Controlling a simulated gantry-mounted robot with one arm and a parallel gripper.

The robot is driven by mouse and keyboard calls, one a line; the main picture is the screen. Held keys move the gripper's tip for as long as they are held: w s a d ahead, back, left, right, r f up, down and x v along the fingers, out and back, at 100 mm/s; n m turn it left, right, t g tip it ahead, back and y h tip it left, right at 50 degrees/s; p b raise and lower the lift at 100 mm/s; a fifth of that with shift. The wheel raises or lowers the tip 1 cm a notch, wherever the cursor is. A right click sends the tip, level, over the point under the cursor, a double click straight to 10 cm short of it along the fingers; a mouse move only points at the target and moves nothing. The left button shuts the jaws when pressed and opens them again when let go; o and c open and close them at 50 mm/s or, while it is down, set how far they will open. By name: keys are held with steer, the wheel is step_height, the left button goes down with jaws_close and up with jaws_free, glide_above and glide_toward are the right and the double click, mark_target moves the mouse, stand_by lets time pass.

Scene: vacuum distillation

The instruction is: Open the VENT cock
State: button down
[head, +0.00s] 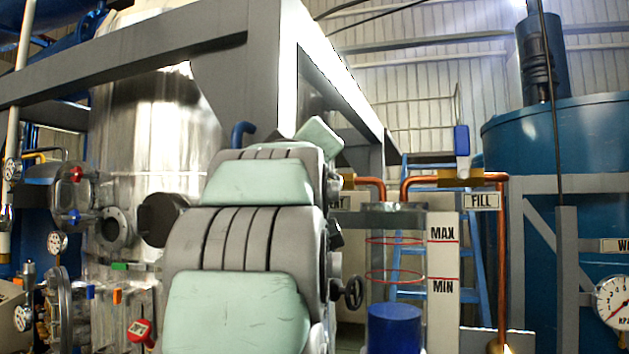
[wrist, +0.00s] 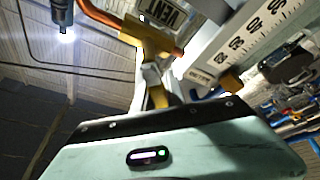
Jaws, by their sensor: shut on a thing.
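The VENT cock's brass body (wrist: 152,42) shows in the wrist view on a copper pipe, beside the VENT label (wrist: 155,12). My gripper (wrist: 172,95) is just below the body in that view, shut on the cock's handle, which is mostly hidden by the fingers and the palm housing. In the head view my arm covers the VENT cock and my gripper. Only the end of the VENT label (head: 341,200) shows there, beside the arm. The handle's exact angle cannot be told.
The FILL cock (head: 462,150) with an upright blue handle stands right of the VENT side, above its FILL label (head: 481,201). Below are a MAX/MIN level plate (head: 443,262) and a blue cylinder (head: 394,325). A grey steel frame (head: 130,50) runs overhead.

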steer(key=shift+w+a+f+n+g+y+p, duration=0.1)
steer(key=shift+a+f+n+g+y+p, duration=0.4)
steer(key=shift+n, duration=1.25)
steer(key=shift+w+a+f+n+g+y+p, duration=0.1)
steer(key=shift+w+f+n+g+y+p, duration=0.15)
steer(key=shift+f+n+g, duration=1)
steer(key=shift+a+f+n+t+y+p, duration=0.15)
steer(key=shift+f+n+y+p, duration=0.25)
steer(key=shift+n, duration=1.8)
steer(key=shift+a, duration=0.1)
steer(key=c, duration=1.4)
jaws_free()
steer(key=shift+o, duration=0.2)
